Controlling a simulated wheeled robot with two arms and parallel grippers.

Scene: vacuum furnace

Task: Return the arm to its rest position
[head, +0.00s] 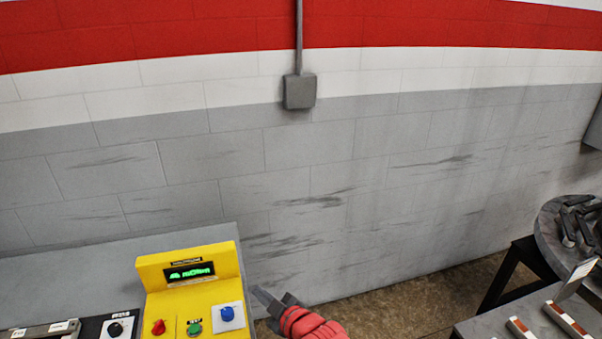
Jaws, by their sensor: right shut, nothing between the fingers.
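My right gripper (268,301) is at the bottom middle of the head view, at the end of a red arm link. Its dark fingers are shut with nothing between them. It is just right of the yellow control box (190,265), beside the box's blue button; whether they touch cannot be told. My left gripper is out of view.
The yellow box has a lit green display, with red, green and blue buttons, on a grey bench (60,277). At right are a round table (545,232) with metal parts and a grey table (480,328) with small blocks. Bare floor (400,305) lies between.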

